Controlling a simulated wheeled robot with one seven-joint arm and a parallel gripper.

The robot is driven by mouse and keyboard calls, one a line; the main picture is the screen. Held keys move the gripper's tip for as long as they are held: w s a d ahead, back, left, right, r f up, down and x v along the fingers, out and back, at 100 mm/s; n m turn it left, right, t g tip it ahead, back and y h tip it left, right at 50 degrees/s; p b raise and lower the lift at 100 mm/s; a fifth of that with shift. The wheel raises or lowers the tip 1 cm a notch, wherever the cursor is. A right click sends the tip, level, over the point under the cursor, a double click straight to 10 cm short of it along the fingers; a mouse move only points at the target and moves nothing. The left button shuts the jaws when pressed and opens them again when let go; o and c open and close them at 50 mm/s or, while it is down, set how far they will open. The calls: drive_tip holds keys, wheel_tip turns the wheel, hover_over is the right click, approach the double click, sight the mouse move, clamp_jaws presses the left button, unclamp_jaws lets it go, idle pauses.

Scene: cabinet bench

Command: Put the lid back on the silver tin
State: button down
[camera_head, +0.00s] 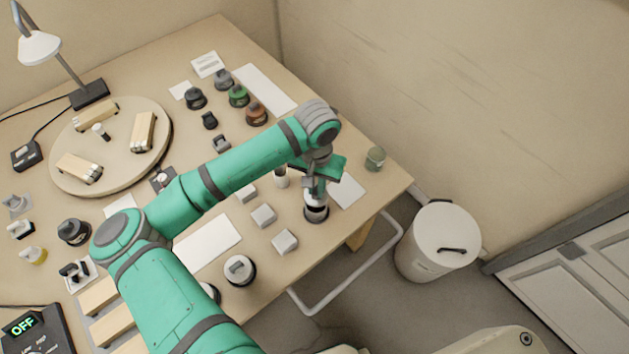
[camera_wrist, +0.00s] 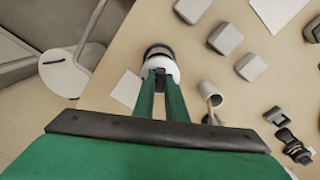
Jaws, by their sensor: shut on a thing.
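My gripper (camera_head: 317,186) is over the near right part of the bench, pointing down. Its fingers are shut on the dark knob of a pale round lid (camera_wrist: 168,68), seen in the wrist view (camera_wrist: 160,76). Directly under it is the silver tin (camera_head: 316,213), a short upright cylinder with a dark band. In the wrist view the tin's dark rim (camera_wrist: 158,49) shows just past the lid. The lid is at the tin's top, but I cannot tell whether it is fully seated or slightly apart. The fingers and lid hide the tin's opening.
A white cup (camera_wrist: 211,92) stands close beside my gripper. Several grey blocks (camera_head: 263,216) lie to the left. A greenish jar (camera_head: 375,158) stands near the bench's right edge. Another lidded tin (camera_head: 240,270) is at the front. A white bin (camera_head: 437,240) stands on the floor.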

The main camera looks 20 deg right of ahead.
drive_tip(key=shift+f, duration=2.1)
drive_tip(key=shift+s+f, duration=0.1)
drive_tip(key=shift+f, duration=0.1)
idle(0.6)
drive_tip(key=c, duration=1.2)
unclamp_jaws()
drive_tip(key=shift+r, duration=3.5)
